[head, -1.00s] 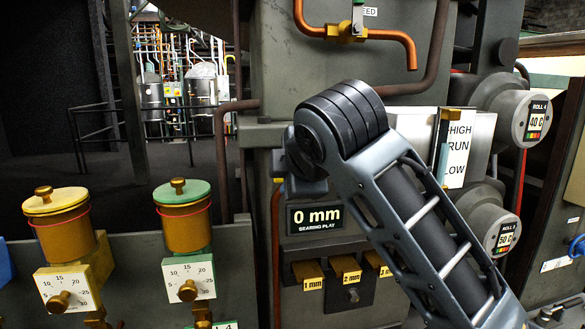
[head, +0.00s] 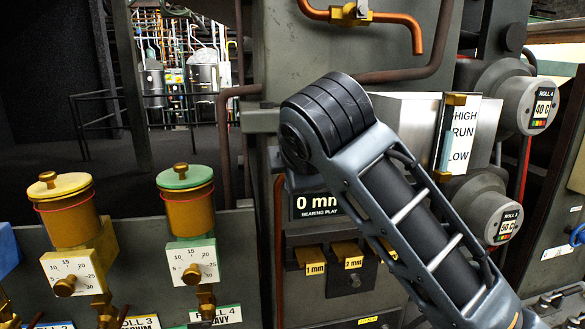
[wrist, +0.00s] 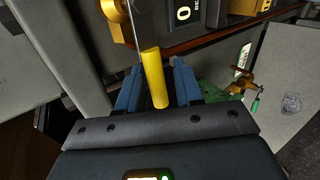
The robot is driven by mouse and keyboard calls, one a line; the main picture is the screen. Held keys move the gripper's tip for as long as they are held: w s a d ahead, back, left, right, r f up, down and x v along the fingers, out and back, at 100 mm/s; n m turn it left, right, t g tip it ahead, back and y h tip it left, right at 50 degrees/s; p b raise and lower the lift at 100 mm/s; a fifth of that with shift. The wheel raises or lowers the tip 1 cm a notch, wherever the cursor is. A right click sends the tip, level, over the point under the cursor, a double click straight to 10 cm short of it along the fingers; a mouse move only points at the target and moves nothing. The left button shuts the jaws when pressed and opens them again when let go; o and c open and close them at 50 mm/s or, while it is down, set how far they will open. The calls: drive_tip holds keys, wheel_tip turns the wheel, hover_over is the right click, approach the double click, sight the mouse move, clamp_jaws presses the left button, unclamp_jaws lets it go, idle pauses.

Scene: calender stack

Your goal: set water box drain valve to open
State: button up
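A yellow cylindrical handle (wrist: 154,78) shows in the wrist view, joined to a thin rod below a gold-coloured fitting (wrist: 116,18). It may be the drain valve's handle, but no label for it is readable. My gripper (wrist: 156,75) has its two blue fingers on either side of the handle. Gaps show between handle and fingers, so the gripper looks open around it. In the head view the gripper and this handle are out of sight; only my arm shows, crossing the machine front.
A HIGH/RUN/LOW plate (head: 459,140) stands right of my arm. A 0 mm bearing play display (head: 315,205) is partly covered by my arm, above yellow-tagged blocks (head: 347,256). Roll gauges (head: 540,104) jut out at right. Lidded pots (head: 186,197) with dials stand at left.

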drive_tip(key=shift+o, duration=0.3)
drive_tip(key=shift+r, duration=0.1)
drive_tip(key=b+v, duration=0.1)
drive_tip(key=v, duration=0.6)
drive_tip(key=shift+s, duration=0.35)
drive_tip(key=shift+d+r, duration=0.1)
drive_tip(key=shift+r, duration=0.05)
drive_tip(key=s+d+f+m+t+y, duration=0.15)
drive_tip(key=s+f+m, duration=0.3)
drive_tip(key=f, duration=0.55)
drive_tip(key=s+d+f+m+y, duration=0.1)
drive_tip(key=s+f+m+y, duration=0.3)
drive_tip(key=f, duration=0.7)
drive_tip(key=s+d+f+m+t+h, duration=0.1)
drive_tip(key=s+d+f+m+h, duration=0.2)
drive_tip(key=s+d+f+m, duration=0.3)
drive_tip(key=s+d+f+m+t+h, duration=0.1)
drive_tip(key=s+d+f+m+h, duration=0.2)
drive_tip(key=s, duration=0.5)
drive_tip(key=s+d+f+m+h, duration=0.1)
drive_tip(key=s+d+f+m, duration=0.15)
drive_tip(key=s+d, duration=0.45)
drive_tip(key=s+d+r+m, duration=0.1)
drive_tip(key=s+d+r, duration=0.1)
drive_tip(key=s, duration=0.5)
drive_tip(key=s+d+r+m+h, duration=0.1)
drive_tip(key=s+d+r, duration=0.1)
drive_tip(key=s, duration=0.6)
drive_tip(key=shift+d+r, duration=0.2)
drive_tip(key=shift+d, duration=0.5)
